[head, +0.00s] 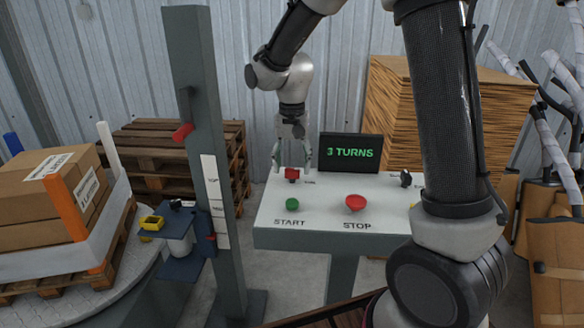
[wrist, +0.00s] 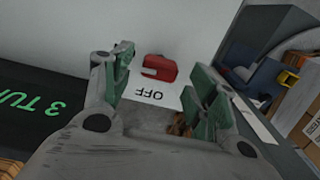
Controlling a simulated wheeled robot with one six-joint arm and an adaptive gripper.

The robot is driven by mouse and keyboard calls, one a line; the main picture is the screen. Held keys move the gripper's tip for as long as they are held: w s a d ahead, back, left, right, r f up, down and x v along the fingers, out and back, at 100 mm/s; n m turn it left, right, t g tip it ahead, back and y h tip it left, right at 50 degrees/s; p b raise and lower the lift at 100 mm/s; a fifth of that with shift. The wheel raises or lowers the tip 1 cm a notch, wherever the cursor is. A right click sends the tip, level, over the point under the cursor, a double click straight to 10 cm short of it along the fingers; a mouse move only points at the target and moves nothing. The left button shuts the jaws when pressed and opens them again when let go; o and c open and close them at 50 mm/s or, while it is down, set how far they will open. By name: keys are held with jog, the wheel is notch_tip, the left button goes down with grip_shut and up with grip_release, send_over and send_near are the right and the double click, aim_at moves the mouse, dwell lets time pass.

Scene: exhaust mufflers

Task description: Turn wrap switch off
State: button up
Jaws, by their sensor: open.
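A small red switch (head: 292,173) stands at the back left of the white control panel (head: 325,212), with a small label by it that is too small to read. In the wrist view the red switch (wrist: 160,69) lies beyond my fingertips, and an "OFF" label (wrist: 150,95) shows on the panel on the near side of it. My gripper (head: 291,158) is above the panel, pointing down, its fingers on either side of the switch. In the wrist view my gripper (wrist: 162,78) is open and empty. I cannot tell whether a finger touches the switch.
A screen (head: 349,152) reading "3 TURNS" stands right of my gripper. A green START button (head: 292,204), a red STOP button (head: 355,202) and a black knob (head: 405,179) are on the panel. A grey column (head: 200,100) with a red handle (head: 182,132) rises at left, near loaded boxes (head: 50,190).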

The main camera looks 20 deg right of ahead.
jog(key=shift+f, duration=0.8)
jog(key=c, duration=1)
